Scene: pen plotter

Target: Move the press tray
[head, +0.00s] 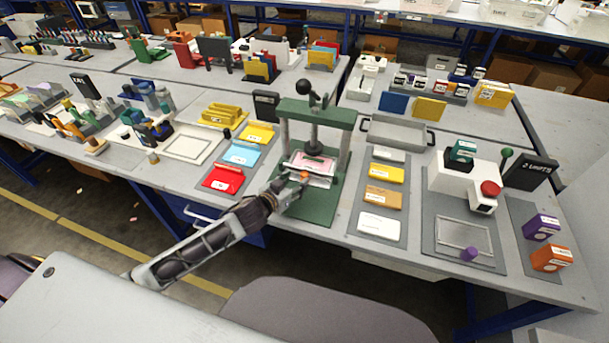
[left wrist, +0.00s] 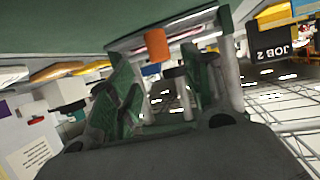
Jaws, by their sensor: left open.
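The press tray (head: 312,181) is a light metal tray under the green hand press (head: 316,112), with a pink piece (head: 313,163) in it. An orange knob (head: 304,176) stands at its front edge. My left gripper (head: 291,190) is open at the front of the press, close to this knob. In the left wrist view the open fingers (left wrist: 157,88) show empty space between them, and the orange knob (left wrist: 156,45) lies in line with the gap. Whether they touch it I cannot tell. The right gripper is not in view.
Red (head: 222,179), blue and yellow trays lie left of the press. A grey mat (head: 364,229) with several coloured blocks lies right of it. A white machine with a red button (head: 490,188) stands farther right. The green base plate (head: 311,210) is bare in front.

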